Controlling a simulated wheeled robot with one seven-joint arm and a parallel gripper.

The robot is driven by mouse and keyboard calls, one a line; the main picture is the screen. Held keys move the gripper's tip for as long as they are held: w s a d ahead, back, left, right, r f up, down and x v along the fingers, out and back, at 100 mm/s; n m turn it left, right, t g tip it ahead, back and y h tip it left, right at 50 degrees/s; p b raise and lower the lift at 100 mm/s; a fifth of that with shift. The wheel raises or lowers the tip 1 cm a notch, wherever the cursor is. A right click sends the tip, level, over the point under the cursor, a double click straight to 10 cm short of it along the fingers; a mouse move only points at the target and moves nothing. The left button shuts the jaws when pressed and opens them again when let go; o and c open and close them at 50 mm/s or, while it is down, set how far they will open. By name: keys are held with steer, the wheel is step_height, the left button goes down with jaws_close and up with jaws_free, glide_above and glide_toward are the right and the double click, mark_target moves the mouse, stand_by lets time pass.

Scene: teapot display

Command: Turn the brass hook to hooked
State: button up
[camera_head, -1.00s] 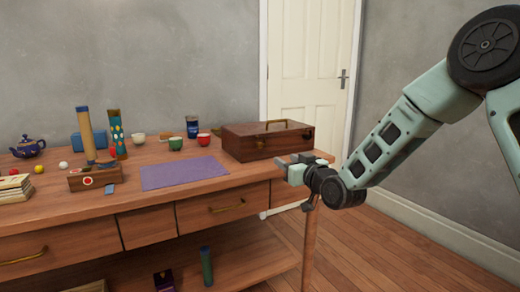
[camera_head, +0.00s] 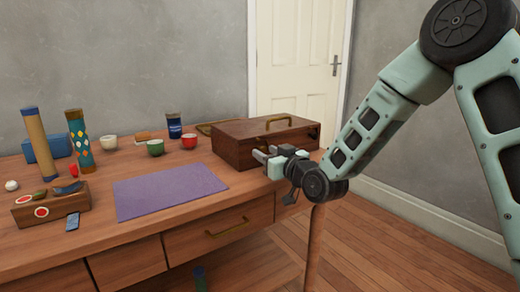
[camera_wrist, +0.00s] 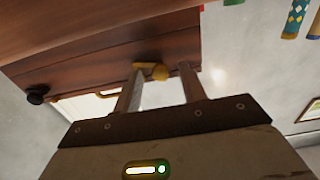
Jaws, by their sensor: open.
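The brass hook (camera_wrist: 152,70) shows in the wrist view on the front face of the dark wooden box (camera_wrist: 100,62). It lies between the tips of my gripper (camera_wrist: 160,76), closer to the left finger; I cannot tell whether they touch it. In the head view the box (camera_head: 235,148) stands on the right end of the table, with a brass handle (camera_head: 279,120) on its lid. My gripper (camera_head: 262,157) is open, right in front of the box's front face. The hook is hidden there behind the gripper.
A purple mat (camera_head: 165,190) lies left of the gripper on the wooden table (camera_head: 110,253). A green bowl (camera_head: 155,148), red bowl (camera_head: 189,141) and blue jar (camera_head: 174,125) stand left of the box. A wooden block (camera_head: 50,207) is further left.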

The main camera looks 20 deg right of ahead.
steer(key=shift+w, duration=0.15)
steer(key=shift+a, duration=0.1)
jaws_close()
steer(key=shift+n+b, duration=0.3)
steer(key=n+b, duration=0.4)
steer(key=n, duration=0.1)
steer(key=shift+f+n+b, duration=0.2)
steer(key=shift+n+b, duration=0.1)
steer(key=shift+b, duration=0.1)
steer(key=n+b, duration=0.3)
steer(key=n, duration=0.1)
steer(key=shift+r+n+b, duration=0.15)
steer(key=shift+n+b, duration=1)
steer(key=shift+n, duration=0.25)
